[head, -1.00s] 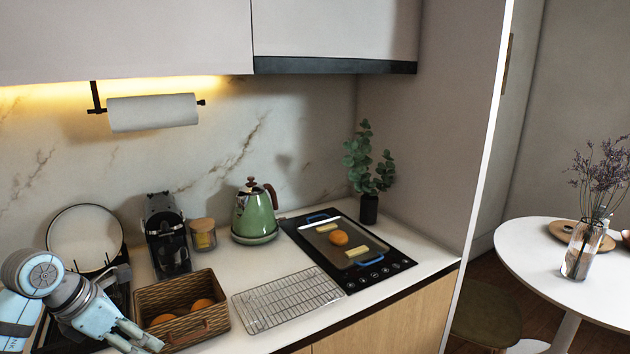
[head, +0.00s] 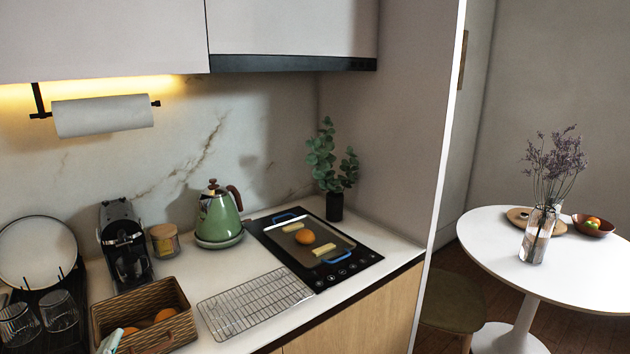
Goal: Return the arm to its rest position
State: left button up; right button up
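Only a small light-blue tip of my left gripper (head: 111,341) shows at the bottom edge of the head view. It overlaps the front left corner of the wicker basket (head: 180,292) in the picture. The rest of this gripper and its arm are out of frame, so I cannot tell whether it is open or shut. Whether the tip touches the basket is also unclear. Orange round items (head: 164,315) lie in the basket. My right gripper is not in view.
A wire rack (head: 255,302) lies right of the basket. A tray (head: 335,243) with an orange item and yellow pieces sits on the black cooktop (head: 365,262). A green kettle (head: 217,215), coffee machine (head: 124,245) and glasses (head: 58,312) stand nearby. A round table (head: 480,235) is at right.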

pick_arm(q)
jog(key=s+f+n+g, duration=0.5)
jog(key=s+f+g, duration=0.25)
jog(key=f, duration=0.55)
jog(key=s+d+f+n+g+h, duration=0.1)
jog(key=s+d+f+g+h, duration=0.15)
jog(key=s+d+f, duration=0.4)
jog(key=s+d+f+n+g+h, duration=0.1)
jog(key=s+f+g, duration=0.25)
jog(key=s, duration=0.65)
notch_tip(320, 180, down, 20)
jog(key=s+a+f+g, duration=0.1)
jog(key=s+a+g, duration=0.1)
jog(key=s+a+f+g, duration=0.1)
jog(key=s+f, duration=0.9)
jog(key=s, duration=0.3)
jog(key=shift+f, duration=0.25)
